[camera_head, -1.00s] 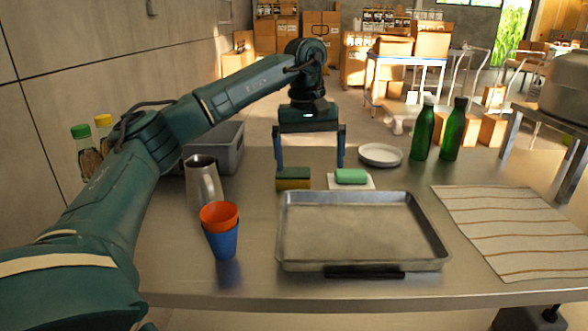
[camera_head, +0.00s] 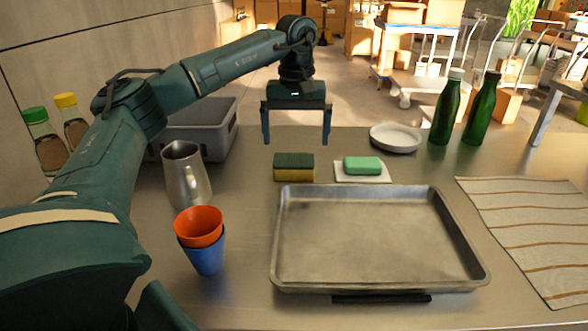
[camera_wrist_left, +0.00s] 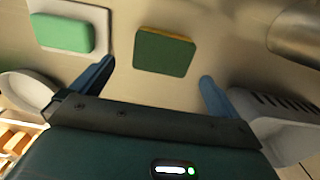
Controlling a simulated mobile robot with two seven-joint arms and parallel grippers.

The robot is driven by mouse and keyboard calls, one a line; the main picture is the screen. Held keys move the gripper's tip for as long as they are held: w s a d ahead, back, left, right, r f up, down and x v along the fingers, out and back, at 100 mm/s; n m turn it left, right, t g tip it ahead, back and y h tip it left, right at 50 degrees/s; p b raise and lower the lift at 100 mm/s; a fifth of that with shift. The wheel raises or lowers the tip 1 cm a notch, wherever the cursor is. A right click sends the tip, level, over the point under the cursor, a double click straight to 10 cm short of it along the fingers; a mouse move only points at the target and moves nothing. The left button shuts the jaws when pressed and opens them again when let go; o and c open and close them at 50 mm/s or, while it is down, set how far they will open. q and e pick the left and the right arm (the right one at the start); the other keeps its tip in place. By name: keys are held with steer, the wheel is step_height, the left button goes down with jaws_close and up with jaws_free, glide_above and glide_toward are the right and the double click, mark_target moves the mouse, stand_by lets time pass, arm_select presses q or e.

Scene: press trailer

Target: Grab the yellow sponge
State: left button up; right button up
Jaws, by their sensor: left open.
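The yellow sponge (camera_head: 293,174) has a dark green top and lies flat on the metal table, behind the tray. It also shows in the left wrist view (camera_wrist_left: 165,52), green face up with a thin yellow edge. My left gripper (camera_head: 297,141) is open and empty, pointing down above and just behind the sponge. In the left wrist view the sponge lies beyond and between the two blue fingertips (camera_wrist_left: 157,76), not touched by them. My right gripper is not in view.
A green soap bar on a white dish (camera_head: 377,178) sits right of the sponge. The metal tray (camera_head: 283,240) is in front. A steel pitcher (camera_head: 186,176), stacked cups (camera_head: 203,240) and a grey bin (camera_head: 212,144) stand left. A white plate (camera_head: 395,138) and green bottles (camera_head: 446,112) stand back right.

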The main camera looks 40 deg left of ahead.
mark_target(294, 159)
arm_select(q)
steer(key=shift+s+f+b, duration=0.15)
steer(key=shift+f+b, duration=0.05)
steer(key=shift+f, duration=1.55)
steer(key=shift+s+f+b, duration=0.1)
steer(key=shift+f+b, duration=0.1)
steer(key=shift+f, duration=1.55)
steer(key=shift+c, duration=0.3)
steer(key=c, duration=0.8)
